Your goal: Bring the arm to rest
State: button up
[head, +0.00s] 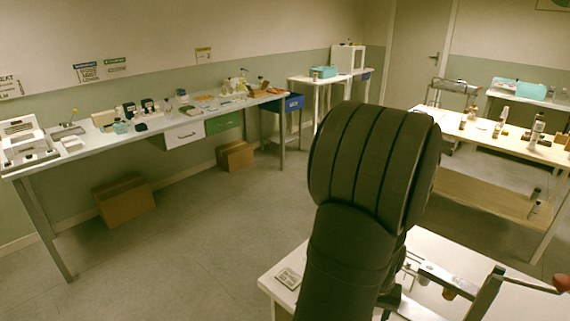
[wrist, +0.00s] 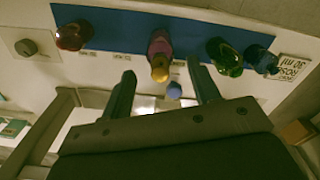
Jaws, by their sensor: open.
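My gripper (wrist: 163,84) shows in the wrist view with its two dark fingers spread apart and nothing held between them. Past the fingertips, several small bottles stand along a blue strip (wrist: 120,18): a dark red one (wrist: 72,37), a purple one with a yellow cap (wrist: 160,48), a green one (wrist: 223,56) and a dark blue one (wrist: 261,60). A small blue round thing (wrist: 174,90) shows between the fingers; whether it touches them I cannot tell.
A white table (head: 272,282) lies below my arm, with a small label card (head: 289,278) at its left. A red-knobbed lever (head: 561,283) stands at its right. A long bench (head: 60,166) and cardboard boxes (head: 124,199) are along the left wall. Floor between is clear.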

notch_tip(320, 180, down, 6)
jog(key=shift+f, duration=0.2)
jog(key=shift+r, duration=0.95)
